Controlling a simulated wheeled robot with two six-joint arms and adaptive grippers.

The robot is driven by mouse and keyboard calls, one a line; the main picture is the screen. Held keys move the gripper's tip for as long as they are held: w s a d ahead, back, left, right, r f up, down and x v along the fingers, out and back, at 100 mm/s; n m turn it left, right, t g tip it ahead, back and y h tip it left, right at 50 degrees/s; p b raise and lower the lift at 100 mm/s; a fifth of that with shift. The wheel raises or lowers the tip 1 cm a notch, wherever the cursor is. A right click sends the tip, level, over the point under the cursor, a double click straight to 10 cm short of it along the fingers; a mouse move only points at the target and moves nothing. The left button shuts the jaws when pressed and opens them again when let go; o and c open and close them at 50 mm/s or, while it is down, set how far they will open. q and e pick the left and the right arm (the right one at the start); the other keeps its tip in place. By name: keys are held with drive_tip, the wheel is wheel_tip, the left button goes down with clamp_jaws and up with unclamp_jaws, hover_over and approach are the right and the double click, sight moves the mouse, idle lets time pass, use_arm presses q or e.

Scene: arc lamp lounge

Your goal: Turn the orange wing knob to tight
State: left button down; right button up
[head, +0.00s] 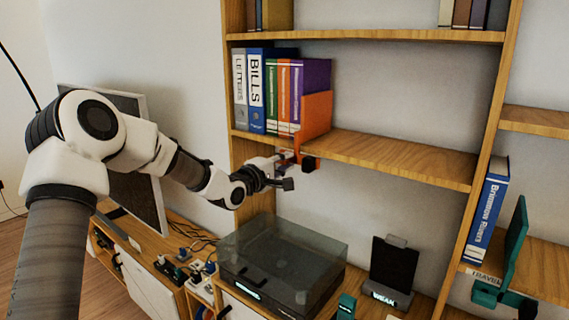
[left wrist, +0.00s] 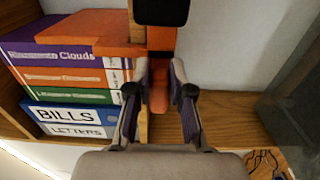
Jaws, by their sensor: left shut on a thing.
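The orange wing knob (left wrist: 158,92) is between the two fingers of my left gripper (left wrist: 160,75) in the left wrist view. My left gripper (head: 282,163) is shut on it at the front edge of the middle shelf. The knob belongs to an orange bookend (head: 317,114), whose upright plate stands against the row of binders. Its orange clamp bar (left wrist: 161,38) and a black block (left wrist: 162,10) show beyond the fingers. In the head view the fingers mostly hide the knob, and its exact angle is hard to tell. My right gripper is not in view.
Several binders (head: 255,90) stand left of the bookend. The shelf (head: 400,158) to its right is bare. Below are a turntable with a smoky lid (head: 280,262) and a dark stand labelled WEAK (head: 392,272). A teal bookend (head: 515,245) and blue binder (head: 488,212) are at right.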

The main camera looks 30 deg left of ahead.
use_arm(q)
drive_tip(key=c, duration=1)
unclamp_jaws()
drive_tip(key=shift+w, duration=0.1)
drive_tip(key=shift+c, duration=0.2)
drive_tip(key=s, duration=1.2)
drive_tip(key=shift+a, duration=0.45)
drive_tip(key=shift+w, duration=0.1)
